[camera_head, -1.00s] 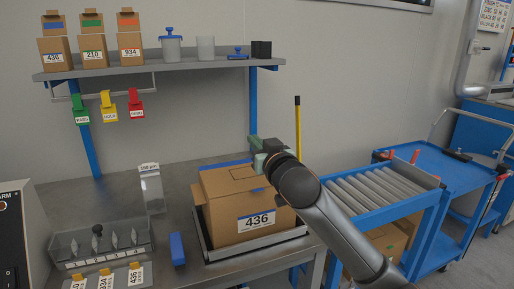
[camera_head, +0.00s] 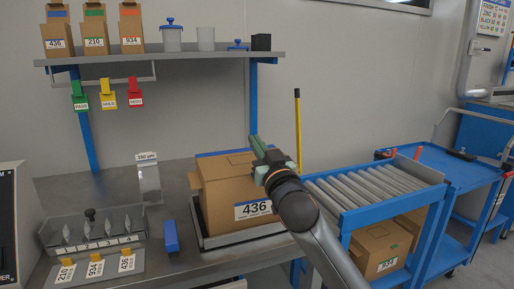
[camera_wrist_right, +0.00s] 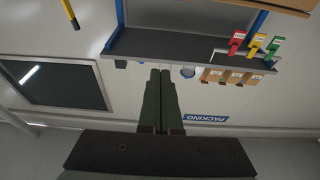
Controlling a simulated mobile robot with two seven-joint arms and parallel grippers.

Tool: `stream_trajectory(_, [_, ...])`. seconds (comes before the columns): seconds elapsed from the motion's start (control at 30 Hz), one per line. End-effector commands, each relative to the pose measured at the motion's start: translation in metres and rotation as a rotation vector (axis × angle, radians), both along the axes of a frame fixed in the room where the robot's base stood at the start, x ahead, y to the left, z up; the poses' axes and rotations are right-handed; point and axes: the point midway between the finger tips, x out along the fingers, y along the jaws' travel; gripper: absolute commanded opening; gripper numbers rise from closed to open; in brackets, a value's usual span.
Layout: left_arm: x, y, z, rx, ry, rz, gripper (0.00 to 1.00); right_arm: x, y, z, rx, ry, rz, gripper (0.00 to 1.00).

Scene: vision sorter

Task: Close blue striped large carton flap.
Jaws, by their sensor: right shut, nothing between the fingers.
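The large carton (camera_head: 222,208) with label 436 sits on a grey tray (camera_head: 207,240) at the bench's right end. A blue stripe (camera_head: 222,153) runs along the back of its top. Brown flap panels show on top, but I cannot tell exactly how far each is folded. My right gripper (camera_head: 254,138) is at the carton's back right corner, its fingers pointing up and away. It is shut and empty, and partly covers the carton's right side. I cannot tell if it touches the carton. Its closed fingers (camera_wrist_right: 160,72) also show in the right wrist view. My left gripper is not in view.
A shelf (camera_head: 165,60) above the bench holds small cartons and containers. A blue block (camera_head: 171,237) and a slotted fixture (camera_head: 95,232) lie left of the carton. A roller conveyor (camera_head: 365,188) stands right, with a yellow pole (camera_head: 298,130) behind.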

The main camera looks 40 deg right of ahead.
Motion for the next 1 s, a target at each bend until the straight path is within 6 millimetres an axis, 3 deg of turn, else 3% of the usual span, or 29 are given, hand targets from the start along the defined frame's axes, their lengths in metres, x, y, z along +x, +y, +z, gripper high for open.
stream_trajectory(0.07, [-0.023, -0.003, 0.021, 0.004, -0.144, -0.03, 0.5, -0.001, 0.0, -0.009, -0.005, -0.018, -0.001, 0.0])
stream_trajectory(0.13, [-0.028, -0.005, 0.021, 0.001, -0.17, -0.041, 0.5, -0.001, 0.001, -0.012, -0.009, -0.034, 0.0, 0.0])
stream_trajectory(0.57, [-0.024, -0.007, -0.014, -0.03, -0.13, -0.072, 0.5, -0.007, 0.003, -0.035, -0.044, -0.146, -0.001, 0.0])
stream_trajectory(1.0, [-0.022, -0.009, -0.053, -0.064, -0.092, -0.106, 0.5, -0.013, 0.005, -0.074, -0.054, -0.175, -0.001, 0.0])
